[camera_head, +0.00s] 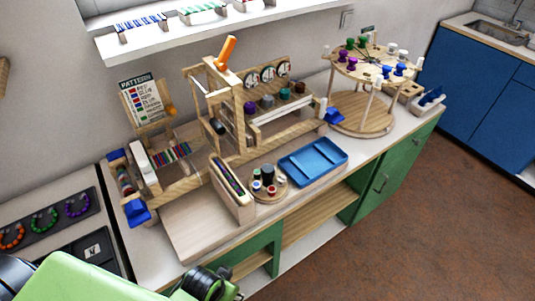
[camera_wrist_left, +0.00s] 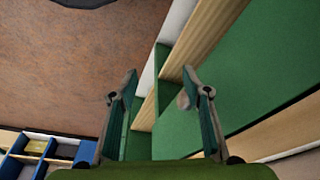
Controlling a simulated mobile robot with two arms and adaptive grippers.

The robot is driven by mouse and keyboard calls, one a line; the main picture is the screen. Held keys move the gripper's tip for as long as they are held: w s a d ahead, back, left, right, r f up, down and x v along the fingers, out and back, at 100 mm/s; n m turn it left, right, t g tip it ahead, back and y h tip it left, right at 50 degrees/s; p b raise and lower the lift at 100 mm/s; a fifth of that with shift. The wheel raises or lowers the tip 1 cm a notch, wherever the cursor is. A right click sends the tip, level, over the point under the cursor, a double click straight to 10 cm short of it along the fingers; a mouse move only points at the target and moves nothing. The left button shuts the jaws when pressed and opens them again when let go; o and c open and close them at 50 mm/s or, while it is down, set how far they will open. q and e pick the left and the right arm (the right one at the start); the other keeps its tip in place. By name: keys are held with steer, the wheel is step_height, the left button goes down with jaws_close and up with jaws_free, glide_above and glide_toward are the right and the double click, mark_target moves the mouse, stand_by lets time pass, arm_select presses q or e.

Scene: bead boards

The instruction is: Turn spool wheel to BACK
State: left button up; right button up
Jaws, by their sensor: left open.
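The spool wheel (camera_head: 362,68) is a two-tier round wooden stand at the right end of the counter in the head view. Its upper disc carries green spools (camera_head: 350,43), purple spools (camera_head: 352,63), blue spools (camera_head: 387,72) and white spools (camera_head: 403,54). A small dark sign (camera_head: 367,29) stands at its back; its text is too small to read. My left gripper (camera_wrist_left: 160,90) is open and empty in the left wrist view, above the floor and a green cabinet front, well away from the wheel. My right gripper is not in view.
A wooden bead loom (camera_head: 225,110) with an orange handle (camera_head: 226,52) fills the middle counter. A blue tray (camera_head: 313,161) and a round holder (camera_head: 270,194) lie in front. My green arm crosses the bottom left. The floor (camera_head: 400,230) before the green cabinets is clear.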

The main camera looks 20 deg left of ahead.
arm_select(q)
step_height(320, 180, up, 17)
steer(key=w+d+p, duration=0.2)
steer(key=p, duration=0.2)
steer(key=w+d+m+h, duration=0.2)
steer(key=w+d+m, duration=0.2)
steer(key=w+d, duration=0.25)
steer(key=m+g+y, duration=0.2)
steer(key=m+g, duration=0.1)
steer(key=m, duration=0.6)
glide_toward(268, 168)
step_height(268, 168, down, 7)
steer(key=p, duration=0.4)
steer(key=shift+s+f, duration=0.1)
steer(key=shift+f, duration=0.1)
steer(key=shift+d+f, duration=0.1)
steer(key=shift+f, duration=0.6)
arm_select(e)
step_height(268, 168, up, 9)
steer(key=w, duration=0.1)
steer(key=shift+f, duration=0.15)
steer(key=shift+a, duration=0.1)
